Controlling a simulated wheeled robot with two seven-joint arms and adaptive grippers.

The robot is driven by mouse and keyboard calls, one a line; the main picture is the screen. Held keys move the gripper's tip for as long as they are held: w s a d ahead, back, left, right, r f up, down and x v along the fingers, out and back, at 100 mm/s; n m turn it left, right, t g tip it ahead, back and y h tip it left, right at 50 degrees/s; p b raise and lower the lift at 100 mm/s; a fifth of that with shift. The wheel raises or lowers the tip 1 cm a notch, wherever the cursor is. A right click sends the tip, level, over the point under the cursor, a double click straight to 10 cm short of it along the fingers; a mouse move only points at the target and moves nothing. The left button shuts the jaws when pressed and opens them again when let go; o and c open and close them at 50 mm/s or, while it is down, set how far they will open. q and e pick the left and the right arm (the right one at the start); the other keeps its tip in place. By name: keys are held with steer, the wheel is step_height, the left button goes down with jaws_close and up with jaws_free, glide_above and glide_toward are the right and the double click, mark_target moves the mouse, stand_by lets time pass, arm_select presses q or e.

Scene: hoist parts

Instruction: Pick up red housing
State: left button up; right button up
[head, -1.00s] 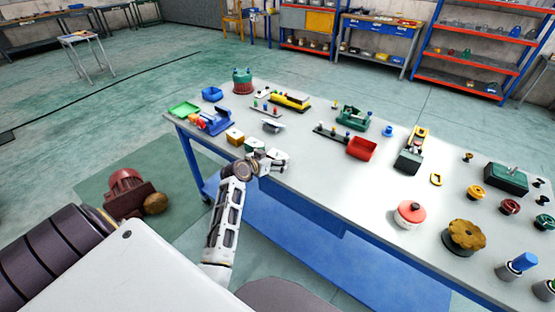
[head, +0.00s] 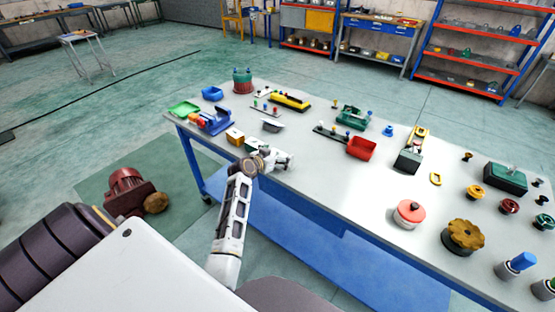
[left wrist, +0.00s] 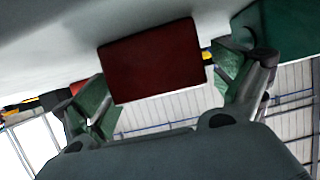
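A red box-shaped part (head: 361,148), which I take as the red housing, rests on the white table right of my left gripper. My left gripper (head: 287,160) is at the table's near edge, apart from it. In the left wrist view a dark red block (left wrist: 153,61), seemingly the same part, shows ahead, between the spread fingers with green pads (left wrist: 163,88). The left gripper is open and empty. My right gripper is in neither view.
A red-topped round part (head: 409,214) stands nearer right. A dark red machine (head: 127,190) sits on the floor.

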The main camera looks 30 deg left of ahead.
mark_target(278, 154)
arm_select(q)
steer(key=c, duration=1.3)
steer(key=shift+o, duration=0.2)
steer(key=shift+r, duration=0.15)
steer(key=shift+r, duration=4.95)
